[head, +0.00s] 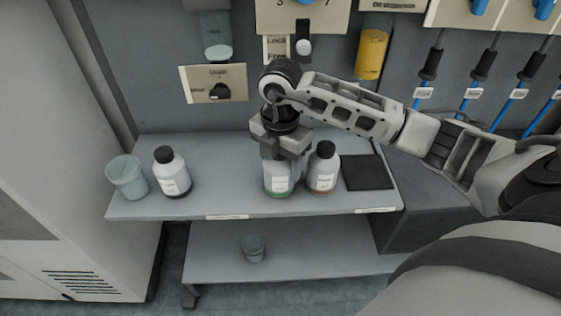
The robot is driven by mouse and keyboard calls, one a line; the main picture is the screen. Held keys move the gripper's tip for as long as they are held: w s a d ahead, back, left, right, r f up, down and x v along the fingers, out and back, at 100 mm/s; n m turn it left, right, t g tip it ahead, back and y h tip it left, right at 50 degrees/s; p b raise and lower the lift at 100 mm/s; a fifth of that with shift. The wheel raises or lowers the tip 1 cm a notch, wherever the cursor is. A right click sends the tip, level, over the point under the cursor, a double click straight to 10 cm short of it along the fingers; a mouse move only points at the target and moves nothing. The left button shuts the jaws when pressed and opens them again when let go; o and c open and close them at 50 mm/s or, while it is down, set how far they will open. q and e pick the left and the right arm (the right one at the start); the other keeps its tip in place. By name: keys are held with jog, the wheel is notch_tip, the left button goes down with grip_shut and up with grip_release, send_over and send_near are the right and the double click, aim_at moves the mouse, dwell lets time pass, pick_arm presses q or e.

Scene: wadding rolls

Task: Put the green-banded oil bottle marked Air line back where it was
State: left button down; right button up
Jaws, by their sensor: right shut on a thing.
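The green-banded bottle (278,184) is upright at the middle of the upper shelf, with a pale label and a green band at its base. My right gripper (281,150) comes down from above and is shut on its top, hiding the cap. I cannot tell whether its base touches the shelf. A bottle with a brown band (322,173) and black cap stands close on its right. A bottle with a dark band (172,175) stands farther left. The label text is too small to read. My left gripper is not in view.
A translucent cup (127,178) stands at the shelf's left end, and a dark square mat (367,172) lies at the right. The upper shelf (222,181) is clear between the left bottle and the held one. Another cup (252,248) is on the lower shelf. A wall panel with knobs rises behind.

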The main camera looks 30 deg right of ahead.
jog(key=o, duration=1.1)
jog(key=shift+f, duration=0.1)
jog(key=shift+r, duration=0.35)
notch_tip(320, 180, up, 11)
jog(key=shift+f+p, duration=0.2)
jog(key=shift+p, duration=0.95)
jog(key=shift+r, duration=0.55)
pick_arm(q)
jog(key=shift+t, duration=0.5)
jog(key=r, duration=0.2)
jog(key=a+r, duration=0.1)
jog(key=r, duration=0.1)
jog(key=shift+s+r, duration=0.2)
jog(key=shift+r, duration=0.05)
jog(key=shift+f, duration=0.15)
pick_arm(e)
jog(key=shift+a, duration=0.1)
